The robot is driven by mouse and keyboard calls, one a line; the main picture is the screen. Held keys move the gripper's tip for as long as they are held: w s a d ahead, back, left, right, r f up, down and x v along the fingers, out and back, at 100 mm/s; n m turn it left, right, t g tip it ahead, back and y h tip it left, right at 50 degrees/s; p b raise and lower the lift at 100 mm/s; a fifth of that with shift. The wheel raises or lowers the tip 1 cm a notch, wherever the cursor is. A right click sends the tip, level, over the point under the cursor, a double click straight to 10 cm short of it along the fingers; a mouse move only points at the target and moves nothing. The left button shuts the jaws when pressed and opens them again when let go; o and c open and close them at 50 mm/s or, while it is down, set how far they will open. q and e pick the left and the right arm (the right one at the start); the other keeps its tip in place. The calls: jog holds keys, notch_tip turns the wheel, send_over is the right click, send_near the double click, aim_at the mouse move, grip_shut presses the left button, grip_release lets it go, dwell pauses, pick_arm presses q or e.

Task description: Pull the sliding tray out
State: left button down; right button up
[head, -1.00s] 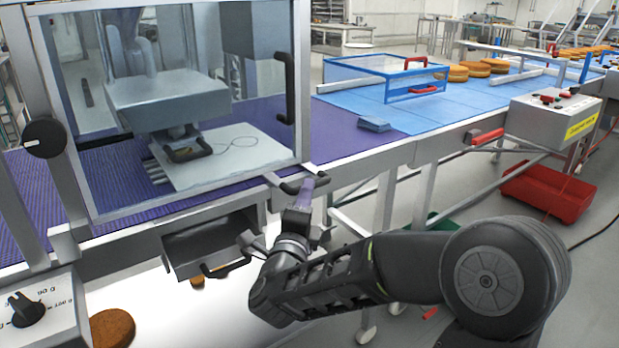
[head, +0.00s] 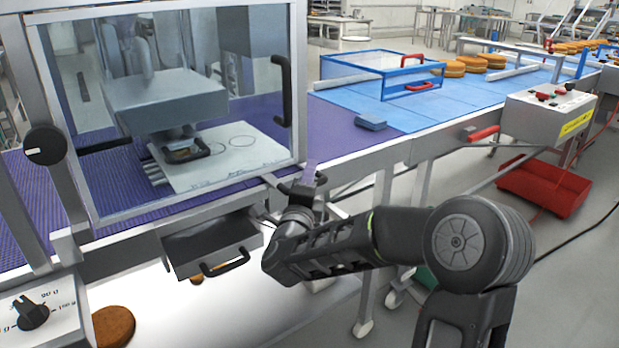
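A white plate (head: 215,172) lies inside the clear guarded machine. A dark looped handle (head: 187,152) shows at the plate, under the grey press head (head: 165,100). A grey metal tray (head: 205,243) with a black front handle (head: 225,265) sits below the machine's front rail. I cannot tell for certain which of these is the sliding tray. My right gripper (head: 303,187) is at the conveyor's front edge, right of the guard and of both trays, apart from the lower tray's handle. Its fingers are small and partly hidden by my wrist. My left gripper is out of view.
The guard has a black door handle (head: 282,90). A dial box (head: 40,315) is at lower left.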

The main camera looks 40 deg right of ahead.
grip_shut()
jog(key=shift+r, duration=0.1)
